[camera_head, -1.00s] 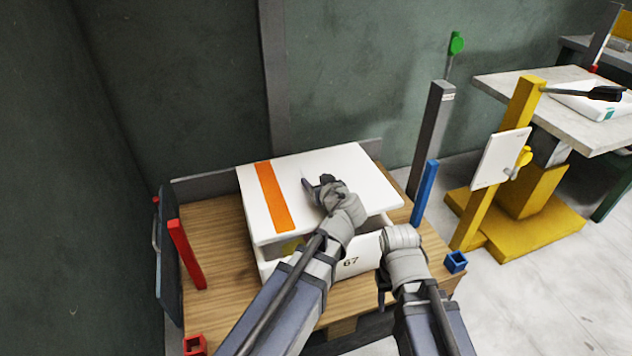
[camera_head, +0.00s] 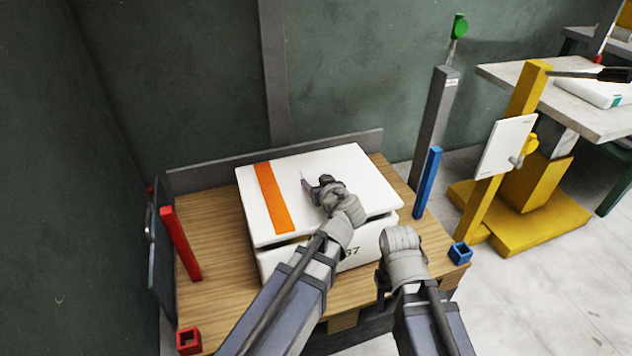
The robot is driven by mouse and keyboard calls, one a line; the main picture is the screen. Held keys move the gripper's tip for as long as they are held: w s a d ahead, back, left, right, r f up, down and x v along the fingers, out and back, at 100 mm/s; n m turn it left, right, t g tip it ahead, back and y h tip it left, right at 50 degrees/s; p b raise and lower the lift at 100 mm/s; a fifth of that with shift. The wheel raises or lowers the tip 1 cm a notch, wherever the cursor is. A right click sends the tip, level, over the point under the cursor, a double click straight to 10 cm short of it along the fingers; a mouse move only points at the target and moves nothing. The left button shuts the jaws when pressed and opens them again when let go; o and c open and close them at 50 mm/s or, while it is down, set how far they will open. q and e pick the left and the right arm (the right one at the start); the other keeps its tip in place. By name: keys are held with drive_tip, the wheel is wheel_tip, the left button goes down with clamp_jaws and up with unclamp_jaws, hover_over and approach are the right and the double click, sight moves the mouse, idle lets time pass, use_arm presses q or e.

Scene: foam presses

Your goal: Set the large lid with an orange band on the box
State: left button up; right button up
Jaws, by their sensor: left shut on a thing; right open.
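The large white lid (camera_head: 348,170) with an orange band (camera_head: 272,196) lies over the white box (camera_head: 362,256) on the wooden table. A thin dark gap shows between lid and box along the front and right edges; I cannot tell whether they touch elsewhere. My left gripper (camera_head: 314,186) is shut on the lid near the middle of its top; my arm hides part of the lid and the box front. My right gripper (camera_head: 382,300) is open and empty in front of the box, low at the table's front side.
A grey post (camera_head: 436,125) and a yellow stand (camera_head: 500,160) with a white panel are to the right. A pale table (camera_head: 560,105) stands further back.

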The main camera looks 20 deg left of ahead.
use_arm(q)
drive_tip(key=shift+f+b, duration=1.45)
drive_tip(key=shift+f, duration=0.25)
use_arm(e)
drive_tip(key=shift+f, duration=1.75)
use_arm(q)
drive_tip(key=o, duration=1.5)
drive_tip(key=shift+c, duration=0.2)
use_arm(e)
drive_tip(key=shift+r, duration=0.1)
